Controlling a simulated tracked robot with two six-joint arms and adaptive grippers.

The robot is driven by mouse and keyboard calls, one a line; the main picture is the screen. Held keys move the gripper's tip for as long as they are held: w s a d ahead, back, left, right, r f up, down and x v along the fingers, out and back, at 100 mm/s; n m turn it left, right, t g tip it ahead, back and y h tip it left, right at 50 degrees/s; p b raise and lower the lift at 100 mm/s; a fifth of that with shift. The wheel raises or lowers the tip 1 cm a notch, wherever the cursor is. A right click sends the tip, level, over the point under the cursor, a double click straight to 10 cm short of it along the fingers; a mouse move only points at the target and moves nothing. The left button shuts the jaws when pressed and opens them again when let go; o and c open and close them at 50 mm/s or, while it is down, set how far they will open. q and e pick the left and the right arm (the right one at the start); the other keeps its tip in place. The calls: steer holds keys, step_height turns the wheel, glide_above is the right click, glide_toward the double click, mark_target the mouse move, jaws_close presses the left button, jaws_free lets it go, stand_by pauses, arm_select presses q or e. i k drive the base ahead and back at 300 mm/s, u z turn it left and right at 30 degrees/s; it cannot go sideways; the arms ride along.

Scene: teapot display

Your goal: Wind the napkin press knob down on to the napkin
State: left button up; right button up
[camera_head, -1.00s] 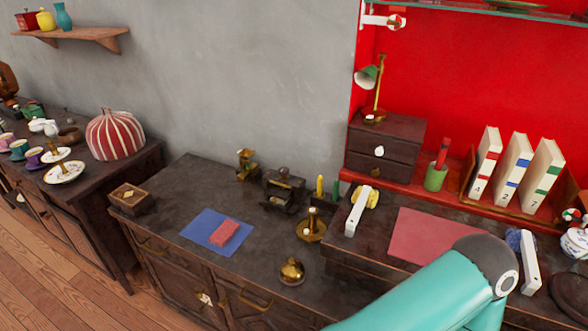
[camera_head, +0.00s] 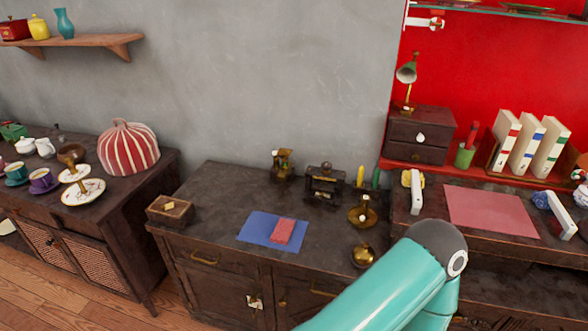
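A small dark press-like stand (camera_head: 325,185) with a knob on top stands at the back of the middle cabinet, against the grey wall. It looks like the napkin press. It is too small to tell how far its knob is wound down or whether a napkin lies in it. A folded red cloth (camera_head: 283,231) lies on a blue mat (camera_head: 257,226) in front of it. Neither gripper shows. One teal arm of mine crosses the bottom right, well apart from the press, with its gripper out of the picture.
A brass figure (camera_head: 282,165) stands left of the press. Yellow and green candles (camera_head: 360,177), a brass candleholder (camera_head: 363,215) and a brass bell (camera_head: 363,255) stand to the right. A wooden box (camera_head: 170,210) sits at the left corner. The cabinet top between is clear.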

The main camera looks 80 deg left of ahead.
mark_target(325, 165)
steer(key=u, duration=0.05)
steer(key=k, duration=1.6)
steer(key=u, duration=0.95)
steer(key=i, duration=1)
steer(key=z, duration=0.05)
